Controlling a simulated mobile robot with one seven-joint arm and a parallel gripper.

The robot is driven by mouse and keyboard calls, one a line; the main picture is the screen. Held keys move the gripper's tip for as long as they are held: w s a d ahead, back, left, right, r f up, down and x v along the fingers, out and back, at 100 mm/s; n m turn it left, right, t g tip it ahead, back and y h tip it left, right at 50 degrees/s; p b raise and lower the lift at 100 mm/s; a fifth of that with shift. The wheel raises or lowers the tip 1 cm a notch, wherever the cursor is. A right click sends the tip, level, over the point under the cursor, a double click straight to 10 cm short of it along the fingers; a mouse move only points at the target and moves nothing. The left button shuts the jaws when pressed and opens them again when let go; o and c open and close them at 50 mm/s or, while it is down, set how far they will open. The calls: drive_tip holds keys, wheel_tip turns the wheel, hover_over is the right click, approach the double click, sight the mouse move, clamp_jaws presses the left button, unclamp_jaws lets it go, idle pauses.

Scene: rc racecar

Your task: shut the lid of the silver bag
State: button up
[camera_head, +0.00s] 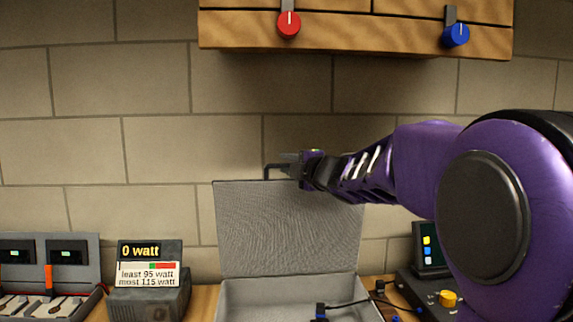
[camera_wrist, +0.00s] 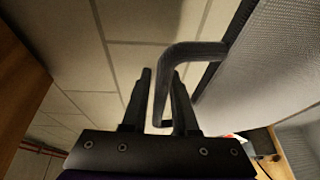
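The silver bag (camera_head: 287,290) stands open on the table at the bottom centre of the head view. Its grey lid (camera_head: 288,228) stands nearly upright against the block wall. A dark handle (camera_head: 270,170) projects from the lid's top edge; in the wrist view the bent handle bar (camera_wrist: 195,50) runs down between my fingers. My gripper (camera_head: 284,161) is at this handle, and in the wrist view its fingers (camera_wrist: 161,75) are parted around the bar. Narrow gaps seem to show beside the bar, so the fingers look open. The lid (camera_wrist: 270,70) fills the wrist view's upper right.
A wooden cabinet (camera_head: 350,35) with red and blue knobs hangs above. A watt meter (camera_head: 150,278) and a grey case (camera_head: 68,272) stand left of the bag. A dark device (camera_head: 430,280) with a screen and cables is at right, partly behind my arm.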

clamp_jaws()
idle(1.4)
